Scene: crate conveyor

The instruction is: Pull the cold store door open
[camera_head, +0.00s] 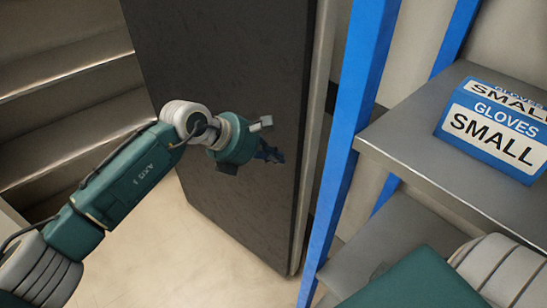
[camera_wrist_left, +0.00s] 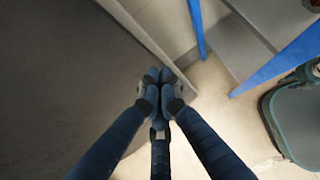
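The cold store door (camera_head: 235,70) is a tall dark grey slab with a paler edge strip, standing upright in the middle of the head view. I see no handle on it. In the left wrist view the door (camera_wrist_left: 60,80) fills the left side, its edge running diagonally down to the right. My left gripper (camera_head: 273,154) is in front of the door face, near its right edge. In the left wrist view its dark blue fingertips (camera_wrist_left: 160,78) are together over the edge strip, with nothing visible between them. I cannot tell whether they touch the door. My right gripper is out of view.
Metal shelves or steps (camera_head: 65,75) are left of the door. A blue-posted rack (camera_head: 348,140) stands close to its right, with a grey shelf (camera_head: 400,150) holding a glove box (camera_head: 495,132). Pale floor (camera_head: 180,270) is clear below the door.

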